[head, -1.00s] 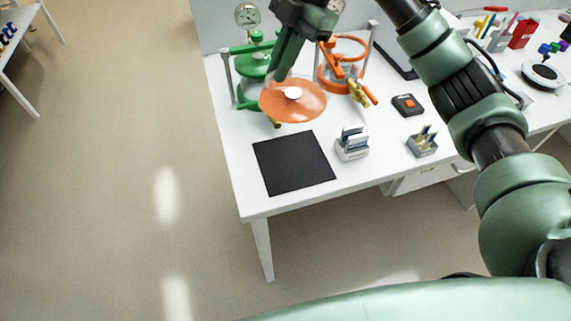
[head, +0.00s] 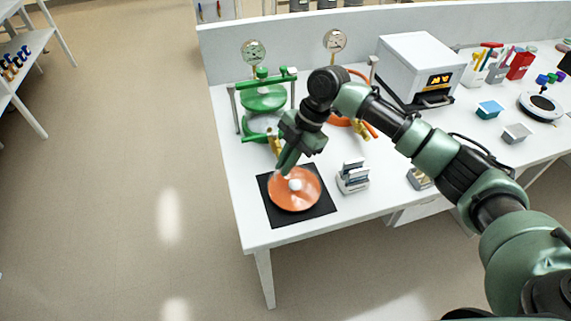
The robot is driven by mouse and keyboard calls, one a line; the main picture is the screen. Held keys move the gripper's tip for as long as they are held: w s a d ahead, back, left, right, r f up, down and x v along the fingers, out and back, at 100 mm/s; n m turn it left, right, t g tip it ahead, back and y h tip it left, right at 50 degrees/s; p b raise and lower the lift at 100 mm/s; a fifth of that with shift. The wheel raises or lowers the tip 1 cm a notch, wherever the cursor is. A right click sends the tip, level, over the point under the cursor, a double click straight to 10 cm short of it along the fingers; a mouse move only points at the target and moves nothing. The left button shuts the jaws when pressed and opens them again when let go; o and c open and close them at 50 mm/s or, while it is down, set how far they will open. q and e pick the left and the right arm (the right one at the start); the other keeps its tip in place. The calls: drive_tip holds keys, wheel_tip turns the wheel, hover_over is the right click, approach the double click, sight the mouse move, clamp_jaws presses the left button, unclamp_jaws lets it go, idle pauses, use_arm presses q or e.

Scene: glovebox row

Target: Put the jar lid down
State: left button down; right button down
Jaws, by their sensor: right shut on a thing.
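The jar lid (head: 308,195) is a round, orange disc with a pale knob in the middle. It is over the black square mat (head: 286,216) near the table's front left corner. I cannot tell whether its underside touches the mat. My right gripper (head: 287,170) reaches down from behind and is shut on the lid near its knob. An orange jar frame (head: 359,76) stands at the back, partly hidden by my right arm. My left gripper is not in view.
A green jar (head: 264,100) in a clamp frame stands behind the mat. A small rack (head: 352,177) is right of the mat. A white box with a display (head: 420,62) stands at the back.

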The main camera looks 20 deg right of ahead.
drive_tip(key=shift+f, duration=0.65)
drive_tip(key=c, duration=1.5)
unclamp_jaws()
drive_tip(key=shift+c, duration=0.2)
drive_tip(key=b+v, duration=0.2)
drive_tip(key=v, duration=1)
